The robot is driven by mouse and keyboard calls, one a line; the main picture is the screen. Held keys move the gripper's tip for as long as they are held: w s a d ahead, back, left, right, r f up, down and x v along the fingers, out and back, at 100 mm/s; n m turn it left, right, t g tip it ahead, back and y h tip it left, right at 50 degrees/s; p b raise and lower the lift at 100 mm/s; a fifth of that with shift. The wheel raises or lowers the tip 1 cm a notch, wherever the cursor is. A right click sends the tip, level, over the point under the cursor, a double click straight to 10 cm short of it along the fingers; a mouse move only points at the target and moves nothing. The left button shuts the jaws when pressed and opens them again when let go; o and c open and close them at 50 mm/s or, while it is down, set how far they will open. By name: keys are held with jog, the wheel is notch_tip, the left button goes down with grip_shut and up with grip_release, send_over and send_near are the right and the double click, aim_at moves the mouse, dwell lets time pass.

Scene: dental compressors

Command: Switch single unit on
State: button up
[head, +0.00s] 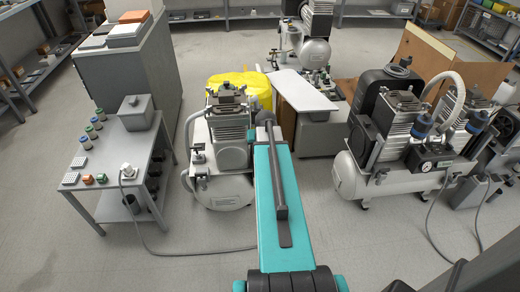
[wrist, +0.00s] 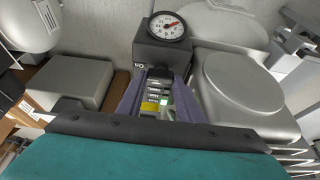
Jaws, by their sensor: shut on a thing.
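The single unit (head: 228,140), a compressor with a finned grey head and a white tank, stands mid-floor in the head view. My teal arm reaches to its right side and hides part of it. In the wrist view, a dark switch box (wrist: 150,53) carries a round gauge (wrist: 167,27) on top and an I/O label. My gripper (wrist: 160,76) has its purple fingers on either side of a small black switch knob at the front of this box, shut on it. The knob is mostly hidden between the fingers, so its position cannot be told. In the head view my gripper is hidden behind the arm.
A grey bench (head: 112,150) with jars and a plugged cable stands at left. A larger compressor (head: 400,180) stands at right. A yellow cover (head: 240,88) and a white-topped table (head: 305,92) are behind. A hose lies on the floor between bench and unit.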

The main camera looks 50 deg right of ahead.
jog(key=shift+s+a+f, duration=0.1)
jog(key=shift+s+f, duration=0.05)
jog(key=o, duration=1.1)
jog(key=shift+r, duration=0.2)
jog(key=p+v, duration=0.1)
jog(key=v, duration=1.2)
jog(key=shift+r, duration=0.35)
jog(key=shift+a+p, duration=0.1)
jog(key=shift+p, duration=0.2)
